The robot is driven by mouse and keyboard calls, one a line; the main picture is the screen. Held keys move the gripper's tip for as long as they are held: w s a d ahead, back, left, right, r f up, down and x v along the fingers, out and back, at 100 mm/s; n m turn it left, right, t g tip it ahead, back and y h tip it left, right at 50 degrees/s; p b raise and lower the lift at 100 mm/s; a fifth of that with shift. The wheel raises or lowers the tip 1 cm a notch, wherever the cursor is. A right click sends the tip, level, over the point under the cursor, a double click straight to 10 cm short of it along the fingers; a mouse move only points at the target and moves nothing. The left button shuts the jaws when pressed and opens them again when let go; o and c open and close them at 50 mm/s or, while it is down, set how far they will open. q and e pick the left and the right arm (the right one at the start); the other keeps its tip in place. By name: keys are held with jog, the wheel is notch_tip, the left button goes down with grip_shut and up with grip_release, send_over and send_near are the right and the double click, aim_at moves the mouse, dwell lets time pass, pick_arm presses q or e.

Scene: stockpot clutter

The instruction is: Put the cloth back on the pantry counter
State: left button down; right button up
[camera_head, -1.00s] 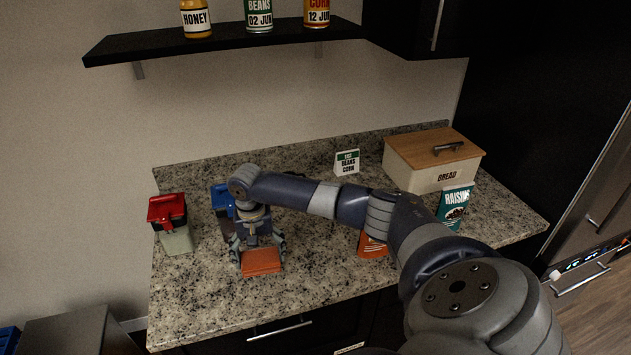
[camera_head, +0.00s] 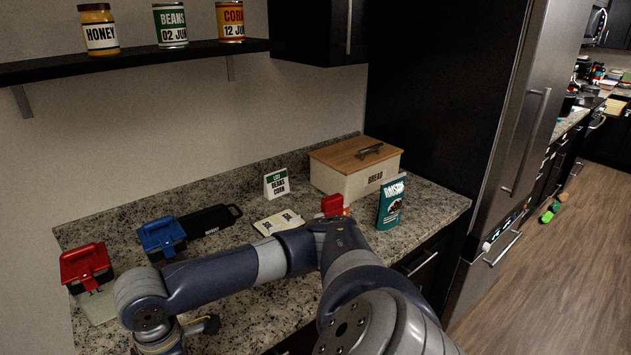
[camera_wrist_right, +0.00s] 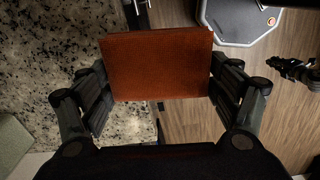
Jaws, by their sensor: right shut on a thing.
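The cloth (camera_wrist_right: 157,65) is a folded orange-red rectangle in the right wrist view. My right gripper (camera_wrist_right: 160,88) is shut on it, with a finger at each side. The cloth is held over the front edge of the granite pantry counter (camera_head: 435,208), partly above the counter and partly above the wooden floor. In the head view my right arm crosses the counter. Its gripper is at the lower left, mostly hidden or cut off, and the cloth cannot be seen there. My left gripper is not in view.
Red-lidded (camera_head: 86,266) and blue-lidded (camera_head: 162,237) containers, a black board (camera_head: 208,220), a small sign (camera_head: 276,183), a bread box (camera_head: 357,171), a raisins packet (camera_head: 391,204) and a red item (camera_head: 332,204) stand on the counter. A shelf (camera_head: 150,57) hangs above.

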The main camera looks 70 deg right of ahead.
jog(key=shift+s+a+f+n, duration=0.15)
jog(key=shift+s+a+n, duration=0.25)
jog(key=shift+a+n, duration=0.25)
jog(key=shift+s, duration=0.1)
jog(key=shift+d, duration=0.15)
jog(key=w+d+p, duration=0.1)
jog(key=w, duration=0.3)
jog(key=w+d+p, duration=0.1)
jog(key=w+d, duration=0.1)
jog(key=w, duration=0.3)
jog(key=w+d+f+p, duration=0.1)
jog(key=w, duration=0.4)
jog(key=shift+d, duration=0.35)
jog(key=shift+w+d+f+p, duration=0.2)
jog(key=shift+w+p, duration=0.1)
jog(key=shift+w, duration=0.25)
notch_tip(320, 180, down, 3)
jog(key=shift+s+r+p, duration=0.1)
jog(key=shift+r+p, duration=0.1)
jog(key=shift+p, duration=0.55)
jog(key=shift+f, duration=0.45)
jog(key=shift+f, duration=0.1)
jog(key=o, duration=1)
jog(key=shift+c, duration=0.2)
